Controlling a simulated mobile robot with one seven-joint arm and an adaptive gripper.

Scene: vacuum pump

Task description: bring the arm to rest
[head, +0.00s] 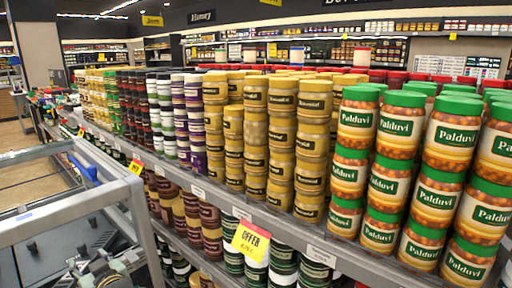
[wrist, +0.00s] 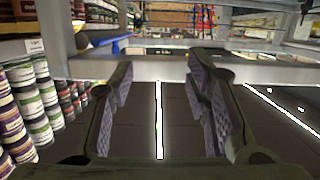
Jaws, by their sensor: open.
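My gripper (wrist: 160,92) shows in the wrist view with its two dark, pad-faced fingers spread wide apart. Nothing is between them; dark floor with a bright white line shows through the gap. A grey metal bar (wrist: 160,68) crosses beyond the fingertips. I cannot tell whether it touches them. In the head view, dark mechanical parts (head: 100,268) at the lower left may be part of my arm, but the gripper is not clear there.
A long shelf (head: 305,240) of stacked jars fills the head view's middle and right, with green-lidded Palduvi jars (head: 455,138) nearest. A grey metal frame (head: 70,205) stands at the left with a blue item (head: 82,167). Cans (wrist: 38,125) line the wrist view's left.

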